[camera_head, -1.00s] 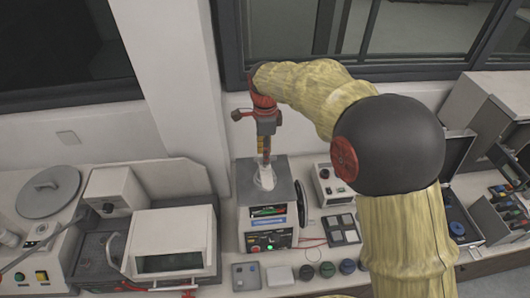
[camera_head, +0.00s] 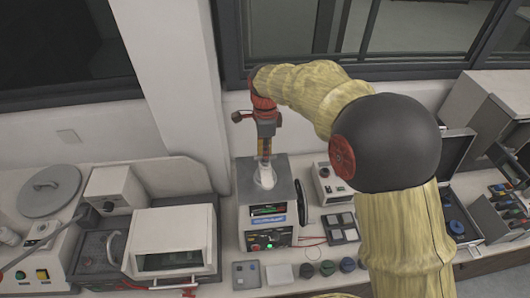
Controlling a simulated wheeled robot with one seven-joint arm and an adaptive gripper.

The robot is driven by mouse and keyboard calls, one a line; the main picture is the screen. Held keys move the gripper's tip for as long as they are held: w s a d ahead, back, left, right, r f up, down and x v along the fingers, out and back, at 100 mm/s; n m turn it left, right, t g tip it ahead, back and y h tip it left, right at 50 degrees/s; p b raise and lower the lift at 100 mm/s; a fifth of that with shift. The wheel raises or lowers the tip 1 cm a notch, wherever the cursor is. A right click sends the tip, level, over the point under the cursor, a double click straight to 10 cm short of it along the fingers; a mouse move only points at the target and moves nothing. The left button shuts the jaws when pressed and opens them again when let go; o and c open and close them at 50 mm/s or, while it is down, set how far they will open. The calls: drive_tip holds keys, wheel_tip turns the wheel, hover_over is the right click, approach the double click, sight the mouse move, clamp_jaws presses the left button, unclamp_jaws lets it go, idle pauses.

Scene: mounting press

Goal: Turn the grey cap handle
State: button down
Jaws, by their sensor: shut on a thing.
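The mounting press (camera_head: 266,212) is a grey and white box with a dark front panel and a green light, standing at the middle of the bench. The grey cap handle (camera_head: 265,178) stands upright on its top. My gripper (camera_head: 264,158) points straight down from above and is shut on the upper part of the cap handle. The fingers cover the handle's top, so its exact turn angle cannot be told.
A white machine with a dark window (camera_head: 171,245) stands to the left. A small white unit (camera_head: 328,184) and a grey tray of squares (camera_head: 341,228) are at right. Several small round pots (camera_head: 327,268) line the front. An open black case (camera_head: 455,219) lies further right.

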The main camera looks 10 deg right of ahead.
drive_tip(key=shift+n, duration=0.3)
drive_tip(key=n+b, duration=0.1)
drive_tip(key=n, duration=0.2)
drive_tip(key=shift+n, duration=0.3)
drive_tip(key=n, duration=0.4)
drive_tip(key=n+b, duration=0.1)
drive_tip(key=n, duration=0.8)
drive_tip(key=shift+r+n, duration=0.1)
drive_tip(key=shift+n, duration=0.2)
drive_tip(key=n, duration=1)
drive_tip(key=shift+n+b, duration=0.35)
drive_tip(key=shift+n, duration=0.05)
drive_tip(key=n, duration=0.6)
drive_tip(key=shift+n, duration=0.3)
